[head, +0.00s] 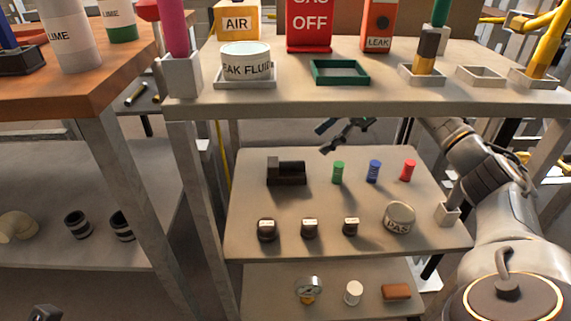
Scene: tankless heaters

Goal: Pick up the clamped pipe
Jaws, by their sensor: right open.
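A dark clamp-like block with a short dark cylinder (286,172) lies at the back left of the middle shelf. It looks like the clamped pipe, but its details are too dark to be sure. My right gripper (326,138) is under the tabletop, above the back of that shelf. Its fingers are apart and empty, pointing left, to the right of and above the dark block and not touching it. The tabletop hides part of my right arm.
Green, blue (374,171) and red small cylinders stand right of the block. Several dark round pieces and a labelled round tin (398,217) sit in front. The tabletop (380,107) overhangs the shelf. A wooden-topped table (90,90) stands left, with striped dark pipe pieces (78,225) below.

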